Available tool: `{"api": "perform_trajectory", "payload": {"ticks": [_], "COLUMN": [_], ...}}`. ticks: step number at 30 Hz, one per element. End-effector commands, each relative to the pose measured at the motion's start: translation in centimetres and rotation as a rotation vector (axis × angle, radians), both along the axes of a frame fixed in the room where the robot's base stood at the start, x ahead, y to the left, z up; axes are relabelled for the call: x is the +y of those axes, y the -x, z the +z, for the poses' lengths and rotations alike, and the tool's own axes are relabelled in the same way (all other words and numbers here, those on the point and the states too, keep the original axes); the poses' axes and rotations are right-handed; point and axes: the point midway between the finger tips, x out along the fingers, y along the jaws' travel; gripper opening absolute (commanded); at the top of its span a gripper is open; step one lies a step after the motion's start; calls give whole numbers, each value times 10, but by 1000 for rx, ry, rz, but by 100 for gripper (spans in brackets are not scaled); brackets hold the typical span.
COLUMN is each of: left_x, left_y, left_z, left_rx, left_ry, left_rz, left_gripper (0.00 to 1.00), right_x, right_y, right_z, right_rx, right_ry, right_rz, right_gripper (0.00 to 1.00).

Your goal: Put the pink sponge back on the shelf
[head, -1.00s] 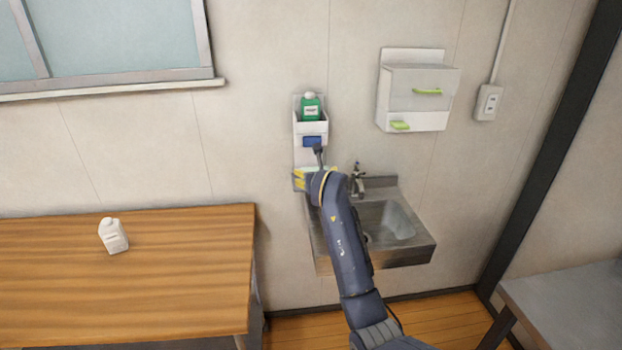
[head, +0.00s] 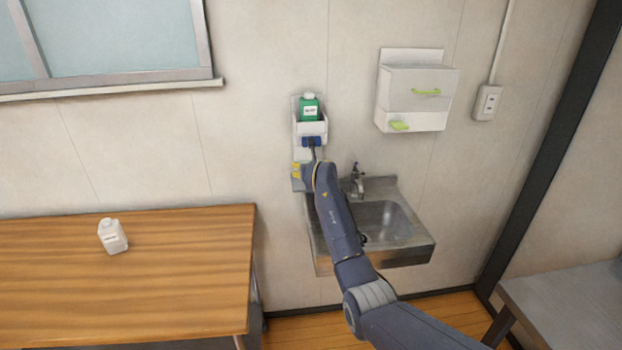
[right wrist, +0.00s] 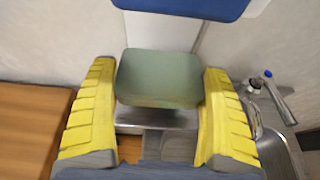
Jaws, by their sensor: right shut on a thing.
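No pink sponge shows in either view. My right gripper (head: 298,171) is at the narrow wall rack (head: 294,126) left of the sink. In the right wrist view its yellow fingers (right wrist: 159,70) are shut on a grey-green sponge-like block (right wrist: 160,80), one finger at each side. A grey metal ledge (right wrist: 157,118) shows below the block; I cannot tell whether they touch. A blue piece (head: 311,142) sits on the rack above the gripper, and its edge shows at the top of the right wrist view (right wrist: 190,5). My left gripper is out of view.
A green bottle (head: 309,107) stands in the rack's upper tray. The sink (head: 405,250) and tap (head: 357,180) are close on the right. A white wall box (head: 410,85) holds a green block (head: 399,126). A white bottle (head: 112,236) stands on the wooden table (head: 190,260).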

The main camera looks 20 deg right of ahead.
Motion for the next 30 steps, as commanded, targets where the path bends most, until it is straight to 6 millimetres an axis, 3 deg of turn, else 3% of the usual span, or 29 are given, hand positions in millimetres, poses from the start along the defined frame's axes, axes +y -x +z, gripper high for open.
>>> {"api": "perform_trajectory", "payload": {"ticks": [8, 25, 26, 30], "left_x": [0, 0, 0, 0], "left_y": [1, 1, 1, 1], "left_z": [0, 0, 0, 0], "left_rx": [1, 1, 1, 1], "left_ry": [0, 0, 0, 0], "left_rz": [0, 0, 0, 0], "left_gripper": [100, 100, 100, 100], "right_x": [0, -1, -1, -1], "right_y": [0, -3, -4, -4], "right_z": [-37, -45, -45, -45], "right_rx": [3, 2, 1, 1], "right_ry": [-2, -1, -1, -1], "right_rz": [1, 0, 0, 0], "right_gripper": [73, 73, 85, 100]}}
